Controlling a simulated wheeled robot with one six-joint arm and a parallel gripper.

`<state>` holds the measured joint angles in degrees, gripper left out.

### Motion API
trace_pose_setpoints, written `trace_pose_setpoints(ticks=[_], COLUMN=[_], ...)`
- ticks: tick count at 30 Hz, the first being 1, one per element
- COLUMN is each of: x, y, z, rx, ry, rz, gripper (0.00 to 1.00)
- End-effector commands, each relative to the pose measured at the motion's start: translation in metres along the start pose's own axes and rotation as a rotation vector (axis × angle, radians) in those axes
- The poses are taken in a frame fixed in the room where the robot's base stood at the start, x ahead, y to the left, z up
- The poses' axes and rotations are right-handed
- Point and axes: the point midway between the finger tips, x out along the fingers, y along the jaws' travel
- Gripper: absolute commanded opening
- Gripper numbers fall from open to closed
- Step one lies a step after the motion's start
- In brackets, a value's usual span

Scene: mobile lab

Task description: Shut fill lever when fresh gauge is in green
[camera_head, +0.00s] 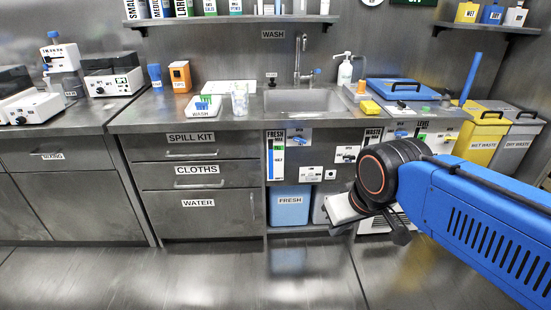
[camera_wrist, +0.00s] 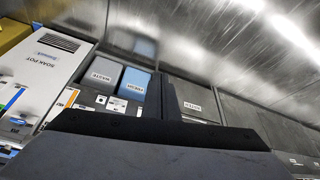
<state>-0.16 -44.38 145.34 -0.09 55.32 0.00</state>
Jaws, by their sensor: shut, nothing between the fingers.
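The fresh gauge (camera_head: 277,155) is a tall, narrow white panel under the counter, left of the sink front, with a blue column. Its level against any green band is too small to read. Right of it, a panel bears a small blue lever (camera_head: 299,140); I cannot read its label or position for certain. My gripper (camera_head: 365,222) hangs at the front of the lower cabinet, right of these panels and apart from them, partly hidden by my wrist. In the wrist view my gripper (camera_wrist: 165,128) is dark, shut and empty.
The blue FRESH tank (camera_head: 290,199) stands below the panels; it also shows in the wrist view (camera_wrist: 134,82). Other panels with levers (camera_head: 402,134) sit to the right, labelled WASTE and LEVEL. Yellow WET WASTE (camera_head: 483,135) and grey bins stand at right. The floor in front is clear.

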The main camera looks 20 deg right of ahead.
Motion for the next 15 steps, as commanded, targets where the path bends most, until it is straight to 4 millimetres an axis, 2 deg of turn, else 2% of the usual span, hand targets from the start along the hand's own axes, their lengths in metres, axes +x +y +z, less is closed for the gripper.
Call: trace_pose_setpoints(ticks=[4,7,11,15], x=[0.001,0.002,0.006,0.013], y=[-0.001,-0.005,-0.011,-0.013], z=[-0.006,-0.022,-0.059,-0.103], rx=[0.003,0.013,0.034,0.065], ry=[0.002,0.014,0.040,0.081], rz=[-0.008,-0.029,-0.073,-0.119], gripper=[0.00,0.00,0.00,0.00])
